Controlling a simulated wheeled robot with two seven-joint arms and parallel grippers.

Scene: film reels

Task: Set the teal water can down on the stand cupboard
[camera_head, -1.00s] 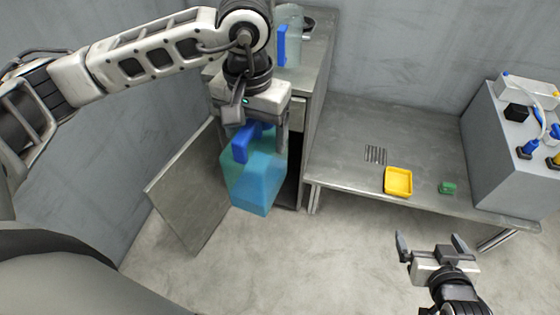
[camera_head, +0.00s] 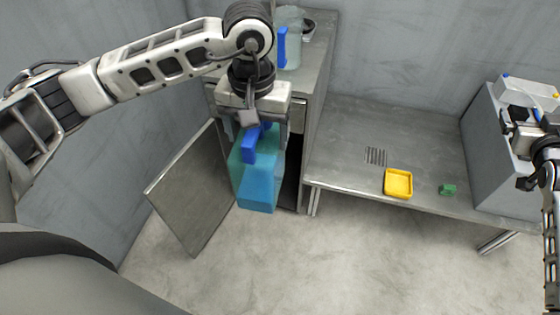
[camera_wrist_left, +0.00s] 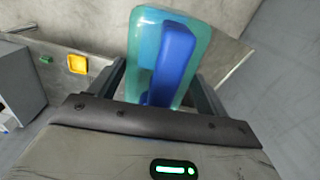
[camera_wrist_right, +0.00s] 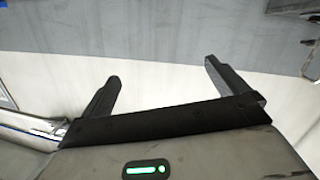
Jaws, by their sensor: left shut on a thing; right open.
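The teal water can (camera_head: 258,185) has a blue handle (camera_head: 250,145) and hangs nearly upright in my left gripper (camera_head: 257,132). That gripper is shut on the can, and the left wrist view shows the can (camera_wrist_left: 145,55) and its handle (camera_wrist_left: 172,65) between the fingers. The can is in front of the stand cupboard (camera_head: 318,62), lower than its top, and hides part of its front. I cannot tell whether it touches the cupboard. My right gripper (camera_head: 512,150) is open beside the grey box at the right; its empty fingers show in the right wrist view (camera_wrist_right: 162,72).
A pale clear container (camera_head: 291,50) with a blue handle and a dark round item (camera_head: 308,27) stand on the cupboard top. The cupboard door (camera_head: 190,190) hangs open. A low metal table (camera_head: 340,135) bears a yellow tray (camera_head: 398,183), a green block (camera_head: 448,189) and the grey box (camera_head: 485,150).

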